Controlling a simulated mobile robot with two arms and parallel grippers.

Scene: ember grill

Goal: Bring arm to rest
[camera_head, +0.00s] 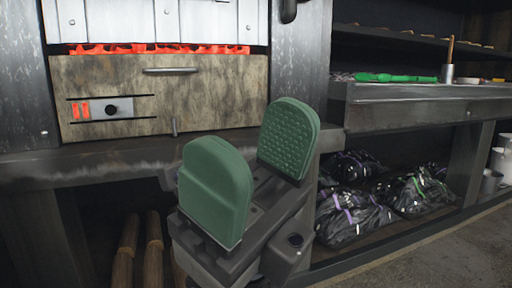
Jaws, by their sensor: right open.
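My right gripper (250,170) fills the lower middle of the head view. Its two green padded fingers stand apart with nothing between them. It hangs in front of the dark ledge (100,160) of the grill, and I cannot tell the exact gap. The grill's stone-like front panel (215,95) is behind it, with a handle, a dark knob and small red marks. My left gripper does not show.
Glowing red embers (160,49) show above the panel. Wooden logs (153,245) stand under the ledge. Floor is clear at lower right.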

